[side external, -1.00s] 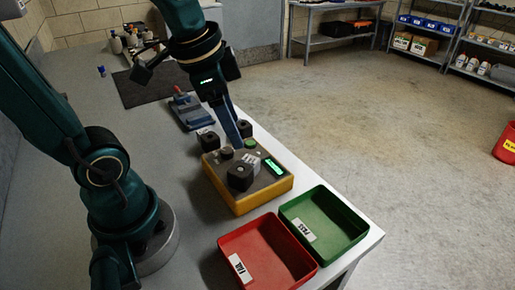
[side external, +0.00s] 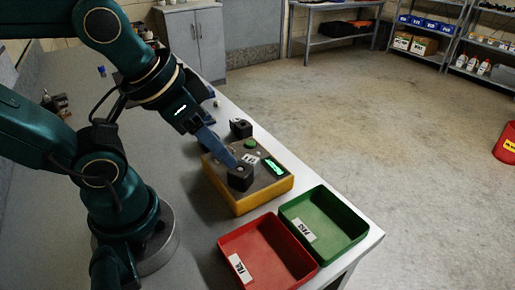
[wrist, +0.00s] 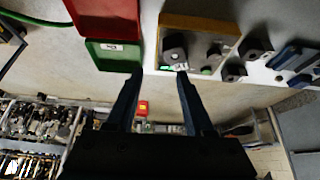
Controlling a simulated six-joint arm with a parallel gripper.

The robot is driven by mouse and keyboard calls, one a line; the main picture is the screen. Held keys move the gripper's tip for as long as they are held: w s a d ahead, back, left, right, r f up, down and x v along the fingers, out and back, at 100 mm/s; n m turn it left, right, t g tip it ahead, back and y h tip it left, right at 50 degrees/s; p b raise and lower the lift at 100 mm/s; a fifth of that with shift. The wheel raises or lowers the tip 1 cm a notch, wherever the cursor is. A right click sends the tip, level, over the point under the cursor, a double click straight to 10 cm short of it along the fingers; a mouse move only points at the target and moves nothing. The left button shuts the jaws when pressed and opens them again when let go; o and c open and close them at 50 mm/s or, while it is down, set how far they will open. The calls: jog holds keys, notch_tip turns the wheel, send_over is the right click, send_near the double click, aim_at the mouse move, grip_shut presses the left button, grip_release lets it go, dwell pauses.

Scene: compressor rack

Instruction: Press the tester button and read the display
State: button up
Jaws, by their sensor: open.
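The tester is a yellow box with a grey top (side external: 263,182) on the bench. Its green button (side external: 250,143) stands at the far edge of the top, uncovered. Its display (side external: 274,166) is lit green with marks too small to read. A black block (side external: 240,178) sits on the near part of the tester. My gripper (side external: 232,162) is over the tester, with its fingertips close to the black block; I cannot tell if they touch it. In the wrist view my gripper (wrist: 160,75) has its fingers apart with nothing held between them. The tester (wrist: 200,22) also shows there.
A red FAIL tray (side external: 240,240) and a green PASS tray (side external: 345,262) stand empty at the bench's near right end. Another black block (side external: 240,128) lies beyond the tester. The bench left of the tester is partly covered by my arm.

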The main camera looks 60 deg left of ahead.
grip_shut()
dwell(1.5)
